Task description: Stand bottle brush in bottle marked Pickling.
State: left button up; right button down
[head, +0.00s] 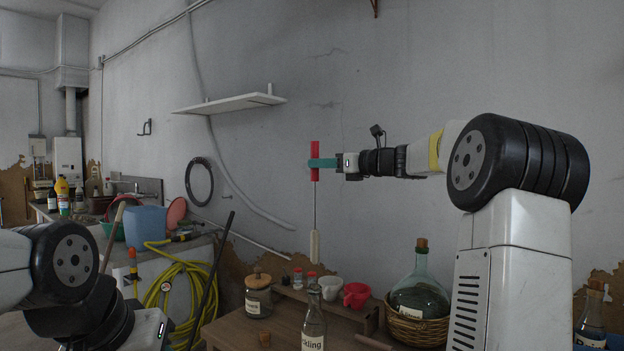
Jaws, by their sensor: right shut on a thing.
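My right gripper (322,162), with teal fingers, is shut on the red handle of the bottle brush (315,245). The brush hangs upright, its thin rod and pale bristle head pointing down, in the air above the table. The clear glass bottle marked with a label ending in "kling" (313,328) stands on the table below the brush, its neck uncorked. The bristle head is apart from the bottle mouth. Its base is cut off by the frame. Of my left gripper (148,330) only the body shows at lower left; its fingers are hidden.
Another corked bottle (592,318) stands far right. A shelf (230,104) is on the wall.

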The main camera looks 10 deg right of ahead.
send_over(321, 288)
jog(key=shift+s+f, duration=0.15)
jog(key=shift+f, duration=14.65)
jog(key=c, duration=1.2)
grip_release()
